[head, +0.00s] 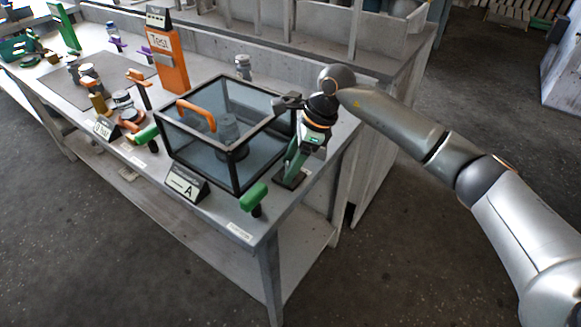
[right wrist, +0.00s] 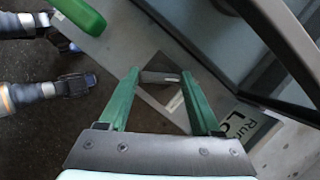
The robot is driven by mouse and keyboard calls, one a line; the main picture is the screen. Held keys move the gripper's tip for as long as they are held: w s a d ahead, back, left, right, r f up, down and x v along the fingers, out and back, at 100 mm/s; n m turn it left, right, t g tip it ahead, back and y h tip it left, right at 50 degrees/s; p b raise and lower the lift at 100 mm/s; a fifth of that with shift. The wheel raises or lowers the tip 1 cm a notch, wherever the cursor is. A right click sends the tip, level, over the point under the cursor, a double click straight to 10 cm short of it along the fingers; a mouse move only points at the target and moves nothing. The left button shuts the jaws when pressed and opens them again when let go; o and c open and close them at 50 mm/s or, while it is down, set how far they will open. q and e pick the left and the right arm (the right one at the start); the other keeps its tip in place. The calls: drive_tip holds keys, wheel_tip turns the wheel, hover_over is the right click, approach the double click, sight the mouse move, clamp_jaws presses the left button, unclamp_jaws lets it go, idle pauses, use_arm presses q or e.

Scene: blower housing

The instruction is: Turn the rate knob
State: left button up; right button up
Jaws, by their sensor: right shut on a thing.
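The rate knob, a small grey bar (right wrist: 160,77), sits on a dark square base plate (right wrist: 151,63) in the right wrist view. That base also shows in the head view (head: 287,184) at the table's front right corner. My right gripper (head: 291,173) reaches down over it, its green fingers pointing at the base. In the right wrist view the two fingertips (right wrist: 160,73) stand on either side of the bar, shut on it. In the head view the fingers hide the knob. My left gripper is in neither view.
A clear box (head: 238,170) with black edges and an orange handle stands just left of my right gripper. A green-handled clamp (head: 254,197) is in front of it, beside an A sign (head: 187,184). An orange Test panel (head: 170,62) stands further back. Floor right of the table is free.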

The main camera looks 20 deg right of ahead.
drive_tip(key=shift+n, duration=0.6)
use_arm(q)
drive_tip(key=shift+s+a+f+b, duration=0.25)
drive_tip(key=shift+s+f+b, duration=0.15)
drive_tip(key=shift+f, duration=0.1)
use_arm(e)
drive_tip(key=shift+n+g, duration=0.3)
drive_tip(key=shift+n, duration=0.2)
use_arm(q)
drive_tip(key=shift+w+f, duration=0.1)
use_arm(e)
drive_tip(key=o, duration=1.4)
use_arm(q)
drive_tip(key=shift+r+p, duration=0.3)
drive_tip(key=shift+p, duration=0.1)
use_arm(e)
drive_tip(key=v, duration=1.2)
drive_tip(key=shift+w+d+r, duration=0.1)
drive_tip(key=shift+d+r, duration=0.05)
drive_tip(key=shift+r, duration=0.1)
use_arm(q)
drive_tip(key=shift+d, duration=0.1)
